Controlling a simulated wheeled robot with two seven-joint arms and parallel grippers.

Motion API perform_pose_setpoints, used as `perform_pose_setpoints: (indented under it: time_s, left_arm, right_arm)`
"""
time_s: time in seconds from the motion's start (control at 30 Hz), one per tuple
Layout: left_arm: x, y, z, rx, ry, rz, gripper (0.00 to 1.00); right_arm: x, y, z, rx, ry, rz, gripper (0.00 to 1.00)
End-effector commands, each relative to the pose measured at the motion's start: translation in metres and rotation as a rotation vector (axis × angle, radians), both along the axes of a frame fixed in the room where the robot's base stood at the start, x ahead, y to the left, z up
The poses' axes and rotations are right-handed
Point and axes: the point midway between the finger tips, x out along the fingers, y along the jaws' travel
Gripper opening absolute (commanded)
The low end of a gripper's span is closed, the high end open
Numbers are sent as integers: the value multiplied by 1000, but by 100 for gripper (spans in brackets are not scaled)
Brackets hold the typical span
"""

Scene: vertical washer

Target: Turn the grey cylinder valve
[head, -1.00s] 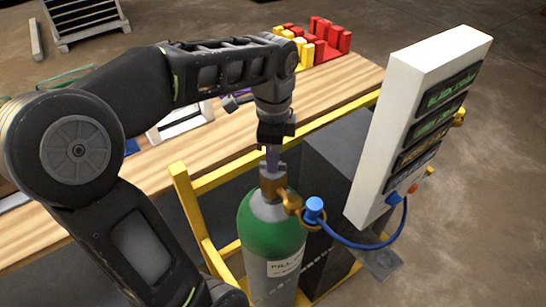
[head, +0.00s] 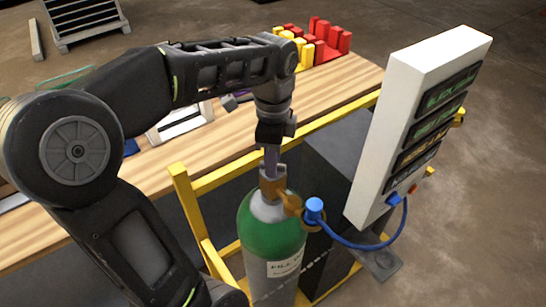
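The gas cylinder (head: 272,237) has a green shoulder, a grey lower body and a white label, and stands upright in the yellow frame. Its brass valve (head: 288,201) sits on top, with a small grey part (head: 280,171) at the upper end. My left gripper (head: 271,160) points straight down onto the valve top. Its fingers are at the grey part, but whether they are closed on it is too small to tell. My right gripper is out of view.
A blue hose (head: 355,245) runs from the blue connector (head: 314,208) beside the valve to a white display panel (head: 425,110) at the right. A yellow rail (head: 215,179) surrounds the cylinder. A wooden table (head: 60,222) with red and yellow blocks (head: 315,45) lies behind.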

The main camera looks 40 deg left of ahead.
Motion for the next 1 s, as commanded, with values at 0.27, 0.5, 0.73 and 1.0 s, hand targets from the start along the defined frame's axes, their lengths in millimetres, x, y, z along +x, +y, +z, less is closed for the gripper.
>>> perform_pose_setpoints:
  time_s: [0.27, 0.5, 0.73, 1.0]
  left_arm:
    - [0, 0, 5, 0, 0, 1, 33]
    - [1, 0, 42, 1, -3, 0, 33]
    - [0, 0, 76, 0, 0, 0, 33]
    - [0, 0, 78, 0, 1, 0, 33]
  right_arm:
    - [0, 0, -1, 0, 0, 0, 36]
    - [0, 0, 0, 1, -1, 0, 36]
    - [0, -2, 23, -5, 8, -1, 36]
    - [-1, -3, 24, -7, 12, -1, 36]
